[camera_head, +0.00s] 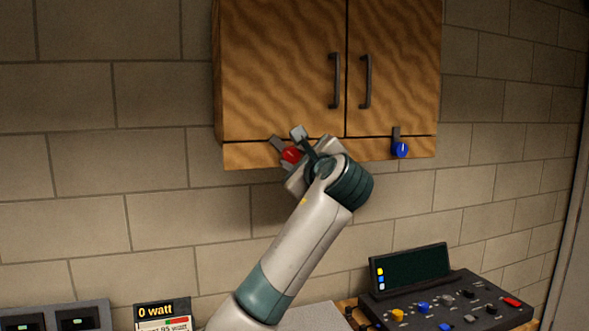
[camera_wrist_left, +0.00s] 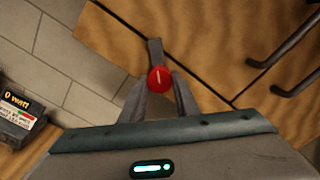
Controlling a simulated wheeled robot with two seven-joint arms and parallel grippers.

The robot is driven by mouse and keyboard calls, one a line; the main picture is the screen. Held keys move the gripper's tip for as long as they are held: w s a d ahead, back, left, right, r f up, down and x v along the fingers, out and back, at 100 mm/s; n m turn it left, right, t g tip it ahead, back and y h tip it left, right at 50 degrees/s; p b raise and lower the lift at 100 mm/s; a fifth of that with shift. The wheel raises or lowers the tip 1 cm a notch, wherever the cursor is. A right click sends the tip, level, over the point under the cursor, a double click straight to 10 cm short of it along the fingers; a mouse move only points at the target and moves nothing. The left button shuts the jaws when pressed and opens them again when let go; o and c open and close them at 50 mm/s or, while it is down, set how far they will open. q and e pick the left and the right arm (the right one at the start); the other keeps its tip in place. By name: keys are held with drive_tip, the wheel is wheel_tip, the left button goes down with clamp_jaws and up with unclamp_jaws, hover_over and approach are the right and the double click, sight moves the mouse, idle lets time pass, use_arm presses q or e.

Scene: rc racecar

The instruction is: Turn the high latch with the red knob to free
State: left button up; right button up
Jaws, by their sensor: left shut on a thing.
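The red knob (camera_head: 291,155) of the high latch is on the lower rail of the wooden wall cabinet (camera_head: 280,70), at its left part. Its grey latch bar (camera_head: 277,142) points up and to the left, tilted from upright. My left gripper (camera_head: 298,158) is at the knob, its arm coming up from below. In the left wrist view the red knob (camera_wrist_left: 159,78) sits between the tips of my left gripper (camera_wrist_left: 160,88), which is shut on it. The grey bar (camera_wrist_left: 155,50) extends beyond the knob there. My right gripper is not in view.
A second latch with a blue knob (camera_head: 400,149) is on the rail at the right, its bar upright. Both cabinet doors are shut, with dark handles (camera_head: 334,80). Below stand a control console (camera_head: 440,300) and a "0 watt" display (camera_head: 162,312). The brick wall around the cabinet is clear.

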use_arm(q)
drive_tip(key=n+b, duration=0.3)
drive_tip(key=n, duration=0.1)
drive_tip(key=shift+d+f+n, duration=0.1)
drive_tip(key=shift+n, duration=0.2)
drive_tip(key=n+b, duration=0.2)
drive_tip(key=n, duration=0.2)
drive_tip(key=shift+r+n, duration=0.2)
drive_tip(key=shift+n, duration=0.1)
drive_tip(key=o, duration=1)
drive_tip(key=shift+o, duration=0.2)
drive_tip(key=shift+s, duration=0.15)
